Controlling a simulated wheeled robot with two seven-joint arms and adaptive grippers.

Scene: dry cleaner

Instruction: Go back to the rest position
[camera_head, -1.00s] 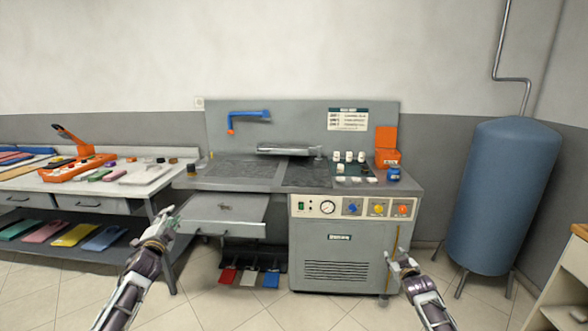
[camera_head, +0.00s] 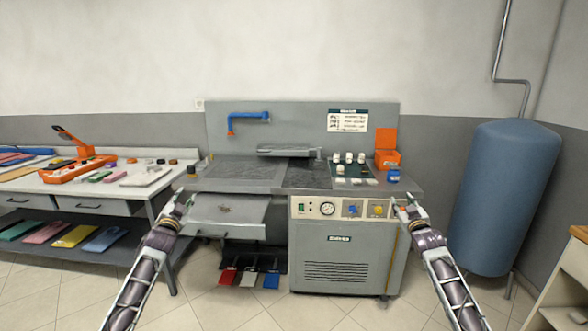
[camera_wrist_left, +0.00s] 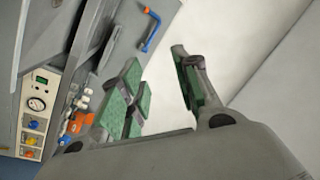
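My left gripper (camera_head: 186,197) is raised in front of the left end of the grey workbench, in the head view. In the left wrist view its green-padded fingers (camera_wrist_left: 158,85) stand apart with nothing between them, so it is open and empty. My right gripper (camera_head: 402,205) is at the front right corner of the press machine, partly over its control panel. It is too small to tell whether it is open or shut, and I see nothing held in it. The two arms come up from the bottom at similar heights.
The press machine (camera_head: 345,262) stands in the middle, with an open drawer (camera_head: 228,232) at its left. A side table (camera_head: 105,187) with tools is at the left. A blue tank (camera_head: 503,195) stands at the right. The floor in front is clear.

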